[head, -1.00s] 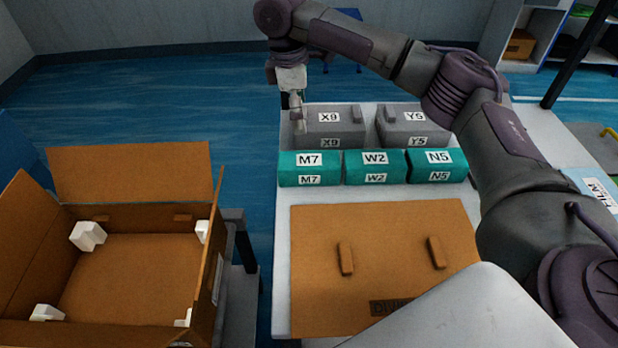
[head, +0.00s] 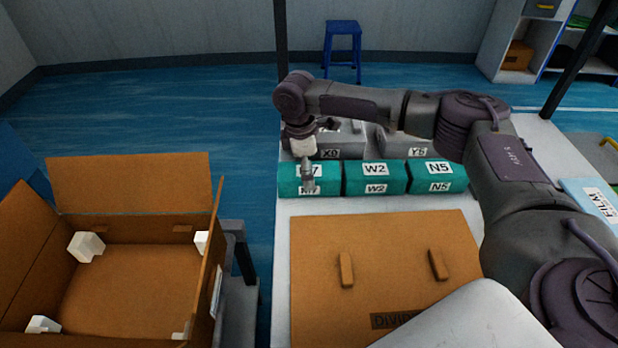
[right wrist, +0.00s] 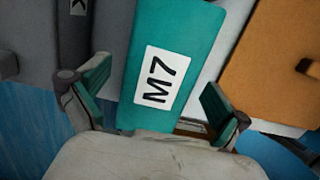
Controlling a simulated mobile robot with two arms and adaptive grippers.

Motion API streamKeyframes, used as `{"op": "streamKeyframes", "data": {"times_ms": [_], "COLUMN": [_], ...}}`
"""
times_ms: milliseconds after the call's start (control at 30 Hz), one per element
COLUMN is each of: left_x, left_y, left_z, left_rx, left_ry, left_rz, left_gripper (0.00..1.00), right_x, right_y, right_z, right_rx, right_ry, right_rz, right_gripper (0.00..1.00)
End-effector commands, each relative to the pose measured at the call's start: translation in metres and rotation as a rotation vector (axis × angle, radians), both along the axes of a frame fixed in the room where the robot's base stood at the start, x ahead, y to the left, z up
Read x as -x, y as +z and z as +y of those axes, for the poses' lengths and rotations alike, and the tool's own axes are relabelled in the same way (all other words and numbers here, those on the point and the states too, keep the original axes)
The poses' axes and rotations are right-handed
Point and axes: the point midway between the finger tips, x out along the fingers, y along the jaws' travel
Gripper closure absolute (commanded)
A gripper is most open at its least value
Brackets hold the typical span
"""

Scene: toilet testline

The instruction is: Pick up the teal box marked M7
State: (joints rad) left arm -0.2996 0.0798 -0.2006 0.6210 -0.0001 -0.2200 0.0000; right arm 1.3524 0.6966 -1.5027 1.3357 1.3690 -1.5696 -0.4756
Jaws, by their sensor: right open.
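The teal box marked M7 (head: 290,178) stands at the left end of a row of teal boxes on the white table. My right gripper (head: 308,180) is above it in the head view and hides part of its labels. In the right wrist view the M7 box (right wrist: 186,40) lies between the two open fingers (right wrist: 155,98), with its white label facing the camera. The fingers are apart from each other, one on each side of the box; I cannot tell whether they touch it. My left gripper is not in view.
Teal boxes W2 (head: 374,180) and N5 (head: 437,178) stand beside M7. A brown divider sheet (head: 390,270) lies in front. An open carton (head: 130,185) with white corner pieces stands at the left.

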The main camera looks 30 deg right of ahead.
Motion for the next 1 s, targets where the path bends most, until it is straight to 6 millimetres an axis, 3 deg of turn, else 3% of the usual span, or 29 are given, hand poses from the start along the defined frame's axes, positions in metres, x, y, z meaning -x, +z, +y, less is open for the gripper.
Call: {"op": "streamKeyframes", "data": {"times_ms": [100, 333, 800, 1000], "left_x": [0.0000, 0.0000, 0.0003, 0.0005], "left_y": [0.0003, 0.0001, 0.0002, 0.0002], "left_z": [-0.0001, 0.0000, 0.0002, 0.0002], "left_rx": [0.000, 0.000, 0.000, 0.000], "left_ry": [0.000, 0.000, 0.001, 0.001], "left_rz": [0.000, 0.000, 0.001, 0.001], "left_gripper": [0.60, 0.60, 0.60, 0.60], "right_x": [0.0007, 0.0007, 0.0004, 0.0002], "right_y": [-0.0097, -0.0112, -0.0100, -0.0093], "right_z": [-0.0008, -0.0008, -0.0005, -0.0005], "right_rx": [0.000, 0.000, -0.001, -0.001], "right_ry": [0.001, 0.001, 0.001, 0.001], "right_rz": [0.001, 0.000, -0.001, -0.002], "right_gripper": [0.00, 0.00, 0.74, 0.74]}}
